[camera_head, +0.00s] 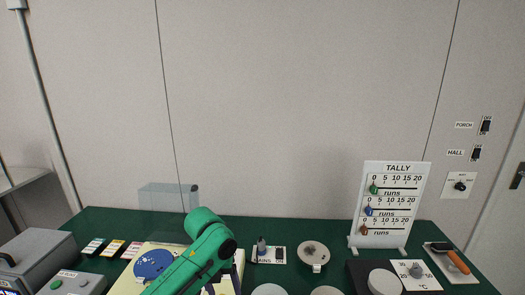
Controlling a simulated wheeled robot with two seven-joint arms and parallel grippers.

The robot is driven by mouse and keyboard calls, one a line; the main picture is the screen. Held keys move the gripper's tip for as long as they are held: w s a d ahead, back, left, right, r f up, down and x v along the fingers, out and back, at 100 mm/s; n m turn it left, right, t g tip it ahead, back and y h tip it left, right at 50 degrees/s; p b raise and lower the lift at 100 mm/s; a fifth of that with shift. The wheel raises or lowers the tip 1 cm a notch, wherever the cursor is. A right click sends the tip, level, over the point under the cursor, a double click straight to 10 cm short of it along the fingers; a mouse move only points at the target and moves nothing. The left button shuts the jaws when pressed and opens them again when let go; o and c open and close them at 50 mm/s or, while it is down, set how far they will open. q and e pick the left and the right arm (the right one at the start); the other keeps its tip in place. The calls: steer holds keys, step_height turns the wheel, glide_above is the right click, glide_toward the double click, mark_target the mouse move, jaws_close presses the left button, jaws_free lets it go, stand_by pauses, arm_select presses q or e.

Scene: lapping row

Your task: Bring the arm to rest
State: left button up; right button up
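One green arm of mine (204,242) rises from the bottom edge, left of centre, and bends at a joint above the green table. Its far end drops behind or below what shows, so no fingers are visible. It covers part of a cream board with a blue disc (153,264). Neither gripper shows, and I cannot tell whether anything is held.
The green table (325,240) carries a grey box (36,258), a clear box (168,197), a labelled switch plate (268,255), a round dish (312,255), a white TALLY stand (392,205) and an orange-handled tool (455,262). The air before the wall is free.

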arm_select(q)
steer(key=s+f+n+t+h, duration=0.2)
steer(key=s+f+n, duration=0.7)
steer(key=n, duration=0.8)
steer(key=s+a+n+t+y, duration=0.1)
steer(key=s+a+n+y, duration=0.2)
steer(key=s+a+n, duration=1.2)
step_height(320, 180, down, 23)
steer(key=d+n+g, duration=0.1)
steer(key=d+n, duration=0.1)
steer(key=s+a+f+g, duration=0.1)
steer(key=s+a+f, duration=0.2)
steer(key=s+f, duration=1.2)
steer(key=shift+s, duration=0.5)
